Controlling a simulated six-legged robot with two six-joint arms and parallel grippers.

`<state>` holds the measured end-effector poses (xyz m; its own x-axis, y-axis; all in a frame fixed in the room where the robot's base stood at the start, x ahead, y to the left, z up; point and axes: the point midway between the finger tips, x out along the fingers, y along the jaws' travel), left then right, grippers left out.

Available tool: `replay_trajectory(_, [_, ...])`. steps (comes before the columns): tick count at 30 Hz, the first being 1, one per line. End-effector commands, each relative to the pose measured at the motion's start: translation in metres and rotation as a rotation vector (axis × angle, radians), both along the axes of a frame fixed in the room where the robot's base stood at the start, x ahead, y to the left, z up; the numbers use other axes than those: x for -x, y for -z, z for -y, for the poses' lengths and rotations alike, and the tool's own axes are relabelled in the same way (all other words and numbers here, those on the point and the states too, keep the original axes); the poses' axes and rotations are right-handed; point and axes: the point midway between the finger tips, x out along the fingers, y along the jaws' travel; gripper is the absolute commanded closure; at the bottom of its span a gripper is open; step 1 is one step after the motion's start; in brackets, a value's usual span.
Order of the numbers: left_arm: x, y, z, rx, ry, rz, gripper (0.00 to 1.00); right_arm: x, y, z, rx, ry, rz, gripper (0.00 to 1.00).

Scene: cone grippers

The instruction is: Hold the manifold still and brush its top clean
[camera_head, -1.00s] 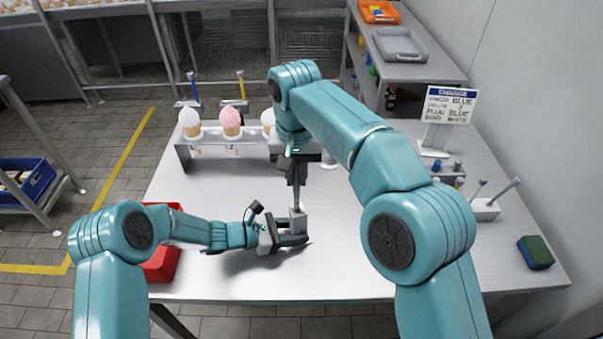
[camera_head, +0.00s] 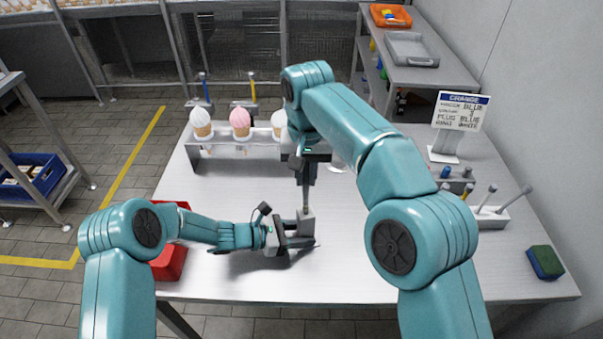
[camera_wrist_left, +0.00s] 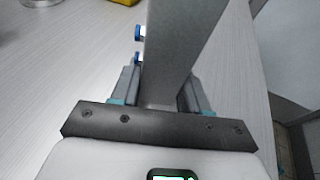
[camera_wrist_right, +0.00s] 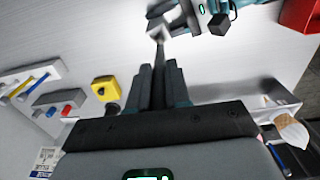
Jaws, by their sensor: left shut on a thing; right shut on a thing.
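The manifold, a grey block (camera_head: 306,221), stands on the table in front of me. My left gripper (camera_head: 297,243) is shut on it from the left, low near the tabletop. In the left wrist view the manifold (camera_wrist_left: 180,50) fills the gap between the fingers, with two blue-tipped fittings on its left side. My right gripper (camera_head: 304,176) points down above the manifold, shut on the brush (camera_head: 306,199). The brush (camera_wrist_right: 158,62) also shows between the fingers in the right wrist view, its far end at the manifold's top. I cannot tell whether the bristles touch.
A cone rack (camera_head: 230,150) is at the back. At the right are a tool holder (camera_head: 490,216), a sign (camera_head: 460,112) and a green-blue sponge (camera_head: 546,262). The front middle of the table is clear.

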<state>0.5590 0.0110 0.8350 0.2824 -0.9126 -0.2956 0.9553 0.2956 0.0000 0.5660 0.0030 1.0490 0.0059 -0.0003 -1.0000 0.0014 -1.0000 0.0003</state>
Motion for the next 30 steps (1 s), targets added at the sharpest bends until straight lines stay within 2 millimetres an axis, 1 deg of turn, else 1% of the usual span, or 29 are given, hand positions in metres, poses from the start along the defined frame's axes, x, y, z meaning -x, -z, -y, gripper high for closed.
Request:
replay_trajectory(6, [0.000,0.000,0.000,0.000,0.000,0.000,0.84,-0.003,-0.001,0.009,0.000,0.001,0.000,1.00])
replay_trajectory(16, [0.000,0.000,0.000,0.000,0.000,0.000,0.84,-0.003,-0.001,0.009,0.000,0.001,0.001,1.00])
replay_trajectory(20, [0.000,0.000,0.000,0.000,0.000,0.000,0.84,-0.002,-0.001,0.007,0.000,0.000,0.001,1.00])
replay_trajectory(30, [0.000,0.000,0.000,0.000,0.000,0.000,0.84,0.002,0.000,-0.008,-0.001,0.000,0.001,1.00])
